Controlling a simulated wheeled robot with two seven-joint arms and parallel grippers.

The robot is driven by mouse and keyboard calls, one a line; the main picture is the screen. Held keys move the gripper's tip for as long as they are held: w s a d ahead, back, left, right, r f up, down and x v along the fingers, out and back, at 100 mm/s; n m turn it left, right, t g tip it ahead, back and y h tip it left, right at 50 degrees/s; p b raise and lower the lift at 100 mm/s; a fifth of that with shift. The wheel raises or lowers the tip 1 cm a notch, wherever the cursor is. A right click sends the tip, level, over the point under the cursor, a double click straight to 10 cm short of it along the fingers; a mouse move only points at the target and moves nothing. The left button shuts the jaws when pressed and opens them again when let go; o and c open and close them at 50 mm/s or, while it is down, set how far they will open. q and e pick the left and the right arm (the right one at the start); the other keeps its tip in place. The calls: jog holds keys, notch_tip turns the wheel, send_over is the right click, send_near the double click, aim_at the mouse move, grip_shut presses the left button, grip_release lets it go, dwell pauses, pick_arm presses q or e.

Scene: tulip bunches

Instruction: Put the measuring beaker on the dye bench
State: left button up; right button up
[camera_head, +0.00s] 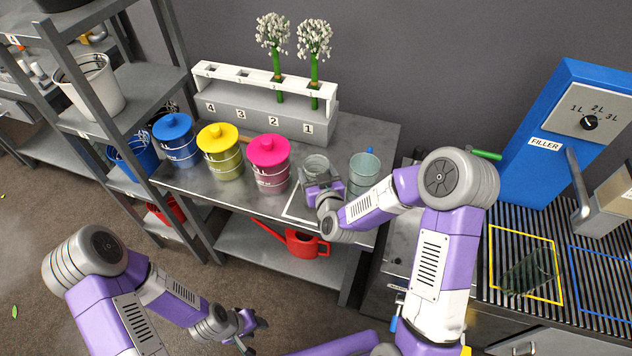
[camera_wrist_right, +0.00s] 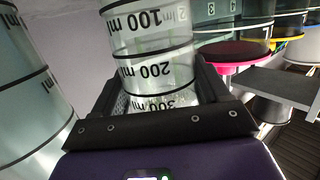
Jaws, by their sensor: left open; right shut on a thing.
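The measuring beaker (camera_head: 316,165) is clear, with black ml marks. It is over the right part of the dye bench (camera_head: 225,186), by a white outlined square (camera_head: 298,208); I cannot tell whether it touches the bench. My right gripper (camera_head: 318,186) is shut on it, and the wrist view shows the beaker (camera_wrist_right: 150,55) between the two dark fingers of the right gripper (camera_wrist_right: 155,100). My left gripper (camera_head: 252,330) is open and empty, low over the floor at the bottom.
A clear vessel (camera_head: 364,172) stands just right of the beaker. Pink (camera_head: 269,165), yellow (camera_head: 220,150) and blue (camera_head: 176,140) lidded pots stand to the left. A numbered rack (camera_head: 262,105) with two flower bunches is behind. A blue filler (camera_head: 560,130) stands at right.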

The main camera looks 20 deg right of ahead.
notch_tip(320, 180, down, 3)
jog(key=shift+w+f+b, duration=0.1)
jog(key=shift+b, duration=0.3)
jog(key=shift+f, duration=0.15)
jog(key=o, duration=1.1)
